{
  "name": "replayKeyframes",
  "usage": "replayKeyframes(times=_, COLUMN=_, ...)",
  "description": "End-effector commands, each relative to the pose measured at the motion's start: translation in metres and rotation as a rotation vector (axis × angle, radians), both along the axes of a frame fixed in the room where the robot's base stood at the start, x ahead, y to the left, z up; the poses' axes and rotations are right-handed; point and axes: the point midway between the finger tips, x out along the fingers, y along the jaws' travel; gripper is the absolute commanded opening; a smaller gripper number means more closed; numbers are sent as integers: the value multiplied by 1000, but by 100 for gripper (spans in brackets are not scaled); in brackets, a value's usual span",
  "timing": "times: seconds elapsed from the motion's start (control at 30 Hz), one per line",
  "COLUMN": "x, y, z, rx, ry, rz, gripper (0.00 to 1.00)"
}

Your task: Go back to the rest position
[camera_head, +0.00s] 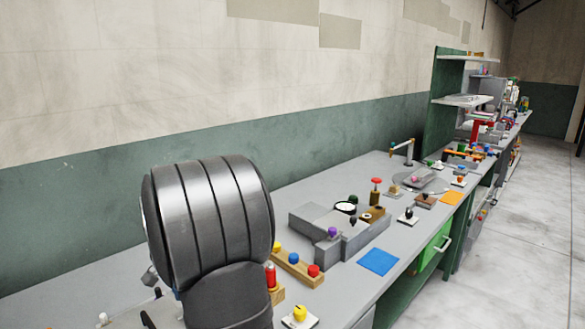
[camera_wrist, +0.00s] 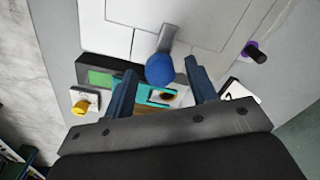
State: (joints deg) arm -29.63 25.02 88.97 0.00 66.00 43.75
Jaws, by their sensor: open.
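My gripper (camera_wrist: 160,66) shows in the wrist view as two dark blue fingers spread apart, with nothing held between them. A blue ball knob (camera_wrist: 160,69) on a grey lever (camera_wrist: 169,38) lies in the gap between the fingertips, with space on both sides. I cannot tell how far the knob is below the fingers. In the head view my dark arm link fills the left foreground, and my fingers cannot be made out there.
Near the fingers are a black box with a green panel (camera_wrist: 101,78), a teal part (camera_wrist: 152,95), a yellow button (camera_wrist: 80,107) and a purple knob (camera_wrist: 251,47). The long grey bench carries a blue pad (camera_head: 378,262), a red-knobbed post (camera_head: 376,190) and shelves (camera_head: 465,101).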

Motion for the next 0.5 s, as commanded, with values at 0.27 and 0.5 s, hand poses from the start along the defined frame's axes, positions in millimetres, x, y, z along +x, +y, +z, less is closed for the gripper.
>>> replayKeyframes(times=0.27, x=0, y=0, z=0, rx=0, ry=0, rz=-185, gripper=52)
replayKeyframes(times=0.5, x=0, y=0, z=0, rx=0, ry=0, rz=-256, gripper=52)
